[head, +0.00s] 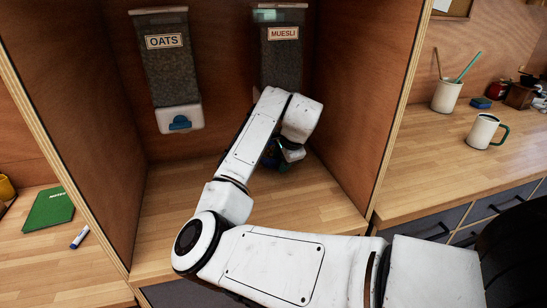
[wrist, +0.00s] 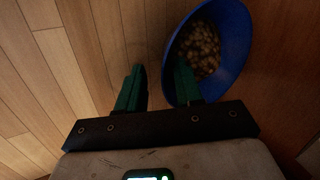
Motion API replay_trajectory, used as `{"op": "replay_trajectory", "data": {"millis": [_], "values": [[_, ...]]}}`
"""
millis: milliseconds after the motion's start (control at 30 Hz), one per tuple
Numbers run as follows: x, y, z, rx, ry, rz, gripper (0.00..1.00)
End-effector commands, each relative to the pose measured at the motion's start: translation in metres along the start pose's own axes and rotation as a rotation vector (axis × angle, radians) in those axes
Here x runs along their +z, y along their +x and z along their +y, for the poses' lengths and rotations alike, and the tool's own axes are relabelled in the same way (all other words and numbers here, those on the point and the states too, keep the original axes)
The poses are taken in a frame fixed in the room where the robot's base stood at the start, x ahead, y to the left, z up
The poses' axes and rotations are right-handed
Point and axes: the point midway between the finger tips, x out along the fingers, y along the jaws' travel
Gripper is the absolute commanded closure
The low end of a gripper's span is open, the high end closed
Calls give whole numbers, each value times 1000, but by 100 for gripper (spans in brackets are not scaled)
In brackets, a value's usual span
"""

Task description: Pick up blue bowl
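The blue bowl (wrist: 238,48) is at the upper right of the wrist view, with small brown pieces of food inside. My gripper (wrist: 160,76) is open, with two green fingers. The right finger reaches over the bowl's inside and the left finger is outside it, so the near left rim lies between them. I cannot tell whether either finger touches the rim. In the head view my gripper (head: 273,158) is low in the wooden alcove, mostly hidden behind my arm. The bowl cannot be clearly made out there.
An oats dispenser (head: 170,75) and a muesli dispenser (head: 281,60) hang on the alcove's back wall. Side panels (head: 365,110) close in the alcove. Its wooden floor (head: 175,200) is clear at left. A mug (head: 482,131) stands on the right counter.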

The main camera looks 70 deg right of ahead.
Motion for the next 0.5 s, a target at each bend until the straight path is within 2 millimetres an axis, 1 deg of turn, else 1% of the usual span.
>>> {"op": "replay_trajectory", "data": {"millis": [33,367,400,500], "values": [[0,0,0,0,0,0,66],[0,0,0,1,0,0,98],[0,0,0,1,0,0,100],[0,0,1,2,0,0,100]]}}
